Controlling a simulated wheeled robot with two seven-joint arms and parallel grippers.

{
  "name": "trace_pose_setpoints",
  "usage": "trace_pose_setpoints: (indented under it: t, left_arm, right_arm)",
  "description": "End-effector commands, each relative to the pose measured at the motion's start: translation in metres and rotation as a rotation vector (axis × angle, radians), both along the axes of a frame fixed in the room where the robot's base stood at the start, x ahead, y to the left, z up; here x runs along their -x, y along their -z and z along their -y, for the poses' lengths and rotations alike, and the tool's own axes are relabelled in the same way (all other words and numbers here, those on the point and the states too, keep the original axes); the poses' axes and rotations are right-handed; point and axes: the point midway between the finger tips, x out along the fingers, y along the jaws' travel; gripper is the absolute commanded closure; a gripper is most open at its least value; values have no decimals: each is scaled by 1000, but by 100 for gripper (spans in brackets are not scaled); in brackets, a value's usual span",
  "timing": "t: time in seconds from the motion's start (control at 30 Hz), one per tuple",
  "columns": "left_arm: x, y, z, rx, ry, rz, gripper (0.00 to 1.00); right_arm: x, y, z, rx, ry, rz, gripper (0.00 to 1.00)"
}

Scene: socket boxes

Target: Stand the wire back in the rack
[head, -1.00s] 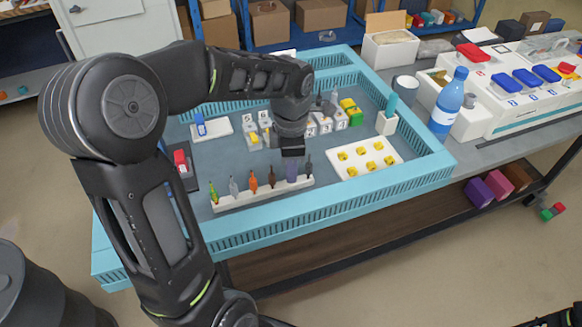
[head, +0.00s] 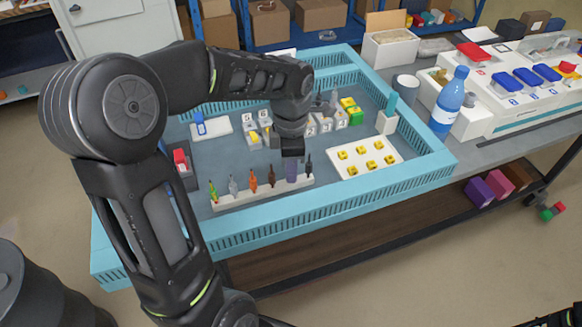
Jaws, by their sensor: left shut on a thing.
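The white rack (head: 262,191) lies along the near side of the blue-rimmed tray. It holds several upright coloured wires: a green one (head: 213,191), a grey one (head: 233,187), an orange one (head: 253,182), a brown one (head: 270,177) and a dark one (head: 308,165). My left gripper (head: 292,157) points down over the rack's right part, shut on a purple wire (head: 292,172). The purple wire is upright, between the brown and dark ones. Its lower end is at the rack; I cannot tell whether it is seated.
The tray's blue rim (head: 330,215) surrounds the work area. A white plate with yellow pieces (head: 378,172) lies right of the rack. Grey socket boxes (head: 255,136) stand behind it. A blue bottle (head: 448,103) stands outside the rim at right.

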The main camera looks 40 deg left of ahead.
Motion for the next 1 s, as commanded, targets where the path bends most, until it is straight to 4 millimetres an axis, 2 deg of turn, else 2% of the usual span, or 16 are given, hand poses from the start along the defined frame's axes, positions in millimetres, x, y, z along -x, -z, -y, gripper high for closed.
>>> trace_pose_setpoints:
  t: [0.87,0.9,1.0]
  left_arm:
    - [0,14,0,0,0,0,100]
    - [0,14,0,0,0,0,85]
    - [0,14,0,0,0,0,76]
  right_arm:
    - [0,12,0,0,0,0,60]
    - [0,12,0,0,0,0,60]
    - [0,12,0,0,0,0,60]
